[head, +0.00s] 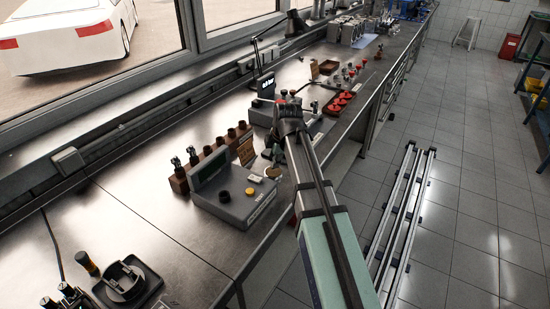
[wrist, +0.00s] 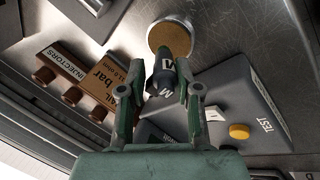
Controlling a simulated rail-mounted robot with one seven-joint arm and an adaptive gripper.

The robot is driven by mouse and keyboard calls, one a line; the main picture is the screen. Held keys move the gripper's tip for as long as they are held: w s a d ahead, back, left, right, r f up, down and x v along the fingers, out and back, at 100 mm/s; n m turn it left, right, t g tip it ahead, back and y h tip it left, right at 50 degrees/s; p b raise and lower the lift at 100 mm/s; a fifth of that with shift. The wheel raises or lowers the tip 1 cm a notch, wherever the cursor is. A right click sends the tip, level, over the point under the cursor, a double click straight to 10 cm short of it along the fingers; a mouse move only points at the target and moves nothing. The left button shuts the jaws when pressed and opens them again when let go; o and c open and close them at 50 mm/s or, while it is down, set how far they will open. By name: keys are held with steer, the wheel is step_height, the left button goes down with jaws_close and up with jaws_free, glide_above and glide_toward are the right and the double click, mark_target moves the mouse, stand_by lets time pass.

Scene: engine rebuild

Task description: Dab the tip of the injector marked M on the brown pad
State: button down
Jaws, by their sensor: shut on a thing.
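My gripper (wrist: 161,94) is shut on a dark injector marked M (wrist: 163,82), which lies between its two green fingers in the wrist view. The injector's far end points up the picture, toward the round brown pad (wrist: 171,38) in its pale metal rim. That end overlaps the pad's lower edge in the picture. I cannot tell whether it touches the pad. In the head view my gripper (head: 272,153) is small and partly hidden by my arm, beside the grey test box.
The grey test box (head: 226,195) with a yellow button stands close by. A brown injector rack (head: 180,181) holding two injectors is behind it, and a brown card (head: 246,151) stands nearby. A red tray (head: 339,104) lies farther along the bench.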

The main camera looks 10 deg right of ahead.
steer(key=shift+f, duration=0.55)
stand_by(1.4)
steer(key=shift+r, duration=0.1)
steer(key=shift+r+p, duration=2.2)
steer(key=shift+r, duration=1.25)
